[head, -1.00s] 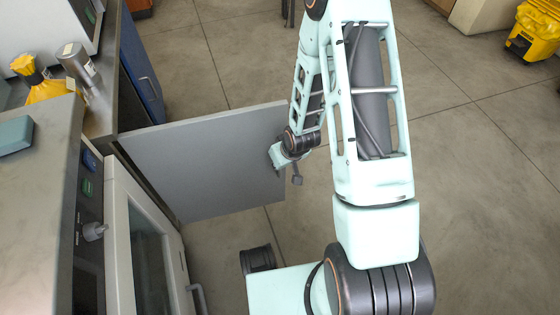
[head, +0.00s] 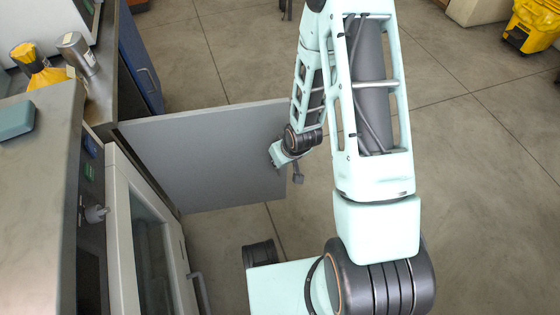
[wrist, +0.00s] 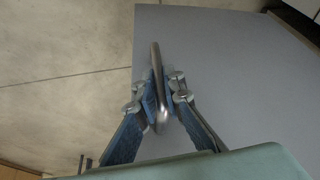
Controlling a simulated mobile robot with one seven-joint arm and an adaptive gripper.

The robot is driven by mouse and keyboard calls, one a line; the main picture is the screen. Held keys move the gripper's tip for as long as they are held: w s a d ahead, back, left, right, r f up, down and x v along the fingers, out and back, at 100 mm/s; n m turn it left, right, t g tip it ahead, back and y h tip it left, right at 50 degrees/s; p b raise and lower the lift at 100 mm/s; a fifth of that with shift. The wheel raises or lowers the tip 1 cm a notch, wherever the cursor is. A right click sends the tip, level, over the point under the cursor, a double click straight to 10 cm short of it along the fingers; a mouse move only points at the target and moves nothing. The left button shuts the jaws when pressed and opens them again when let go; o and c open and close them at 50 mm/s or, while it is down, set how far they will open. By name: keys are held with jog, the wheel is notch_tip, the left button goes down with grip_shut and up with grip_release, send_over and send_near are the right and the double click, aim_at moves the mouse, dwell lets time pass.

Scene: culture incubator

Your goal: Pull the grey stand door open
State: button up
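The grey stand door (head: 205,160) stands swung well out from the stand at the left of the head view, its free edge by my wrist. It also fills the right of the wrist view (wrist: 230,65). In the wrist view my gripper (wrist: 162,85) has its blue-padded fingers closed on both sides of the door's metal bar handle (wrist: 161,115), near the free edge. In the head view my gripper (head: 277,154) is at the door's free edge, and the handle is hidden there.
A white-framed glass door (head: 150,255) with a bar handle (head: 198,290) is at the lower left. A counter at the left holds a yellow-topped bottle (head: 30,58) and a metal cylinder (head: 78,52). A yellow bucket (head: 535,25) stands far right. The floor (head: 480,170) at right is open.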

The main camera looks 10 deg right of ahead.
jog(key=o, duration=0.4)
jog(key=shift+v, duration=6)
